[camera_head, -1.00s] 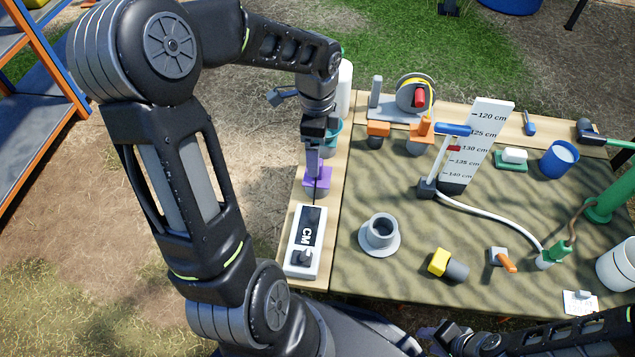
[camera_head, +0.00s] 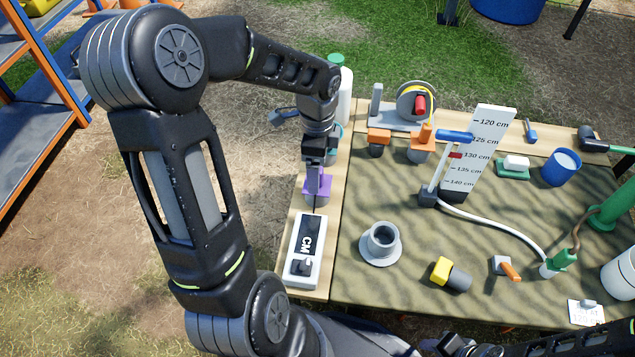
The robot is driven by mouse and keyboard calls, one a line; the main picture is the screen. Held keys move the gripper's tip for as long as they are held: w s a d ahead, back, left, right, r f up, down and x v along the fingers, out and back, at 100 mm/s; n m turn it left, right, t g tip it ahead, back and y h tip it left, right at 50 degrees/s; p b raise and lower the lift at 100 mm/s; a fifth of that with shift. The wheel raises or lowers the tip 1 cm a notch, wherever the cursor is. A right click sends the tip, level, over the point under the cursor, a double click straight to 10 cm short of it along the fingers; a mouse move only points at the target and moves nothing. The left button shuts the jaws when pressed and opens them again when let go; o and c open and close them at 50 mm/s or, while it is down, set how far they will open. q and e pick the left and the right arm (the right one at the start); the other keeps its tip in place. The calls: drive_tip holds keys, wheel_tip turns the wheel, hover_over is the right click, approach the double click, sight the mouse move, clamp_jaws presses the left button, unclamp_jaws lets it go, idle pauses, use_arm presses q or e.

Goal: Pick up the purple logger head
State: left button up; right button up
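The purple logger head (camera_head: 319,186) is at the left side of the table, on the light wooden strip, with a grey part under it. My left gripper (camera_head: 316,172) points down right at it from above, and its fingers overlap the purple part. The wrist hides much of the fingers, so I cannot tell whether they are closed on it. My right gripper (camera_head: 445,345) is low at the bottom edge, partly cut off, and its finger state is unclear.
A white box marked CM (camera_head: 303,268) lies just in front of the logger head. A white bottle (camera_head: 345,100) and a teal container (camera_head: 334,142) stand behind it. A grey flanged cup (camera_head: 381,243) and yellow-grey piece (camera_head: 441,269) are to the right. Bare mat lies between.

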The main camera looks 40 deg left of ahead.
use_arm(q)
wheel_tip(320, 180, down, 4)
drive_tip(key=shift+f+b, duration=0.25)
drive_tip(key=shift+b, duration=0.65)
drive_tip(key=shift+r, duration=0.1)
drive_tip(key=c, duration=1.5)
